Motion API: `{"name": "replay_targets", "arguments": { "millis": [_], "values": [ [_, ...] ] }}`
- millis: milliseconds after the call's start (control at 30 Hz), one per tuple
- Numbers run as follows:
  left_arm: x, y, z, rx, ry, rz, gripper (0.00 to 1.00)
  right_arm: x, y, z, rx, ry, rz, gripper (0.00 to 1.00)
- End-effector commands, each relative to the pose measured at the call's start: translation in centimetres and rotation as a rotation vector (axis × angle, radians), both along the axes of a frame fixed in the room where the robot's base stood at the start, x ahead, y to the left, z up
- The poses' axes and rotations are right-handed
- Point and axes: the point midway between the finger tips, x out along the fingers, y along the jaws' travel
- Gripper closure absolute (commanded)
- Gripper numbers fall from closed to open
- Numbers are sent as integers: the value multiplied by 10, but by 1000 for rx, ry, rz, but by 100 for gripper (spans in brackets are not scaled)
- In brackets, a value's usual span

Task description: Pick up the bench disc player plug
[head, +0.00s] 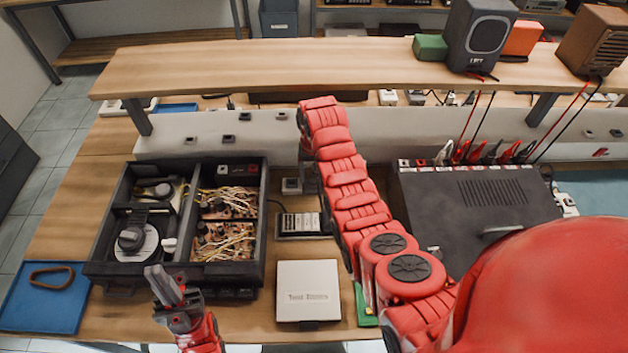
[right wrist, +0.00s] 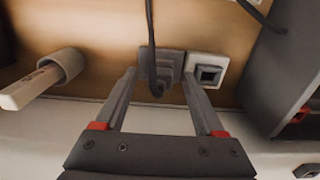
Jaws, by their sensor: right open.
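A dark grey plug (right wrist: 158,82) with a black cable sits at a square grey socket in the right wrist view; I cannot tell for sure that it is the disc player's. My right gripper (right wrist: 158,74) is open, with one finger on each side of the plug. I cannot tell if the fingers touch it. In the head view my right arm reaches across to the white back rail, and the right gripper is hidden there. My left gripper (head: 165,287) is low at the left, in front of the black divided tray; its jaw gap is unclear.
A white socket (right wrist: 208,71) is right beside the plug, and a pale cylindrical connector (right wrist: 58,68) lies to the left. The black tray (head: 101,243), white box (head: 308,278) and dark bench unit (head: 470,215) crowd the bench. A wooden shelf (head: 300,68) overhangs the rail.

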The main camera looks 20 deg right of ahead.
Motion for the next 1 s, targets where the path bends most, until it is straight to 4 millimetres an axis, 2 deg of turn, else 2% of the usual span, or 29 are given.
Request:
{"name": "replay_targets", "arguments": {
  "millis": [33,267,667,1000],
  "values": [
    [0,0,6,0,0,0,100,-1,0,-2,0,4,0,29],
    [0,0,4,0,1,0,100,0,0,-6,0,-4,0,29],
    [0,0,4,0,1,0,100,0,0,-6,-1,-3,0,99],
    [0,0,4,0,1,0,100,0,0,-6,-1,-3,0,100]
  ]
}}
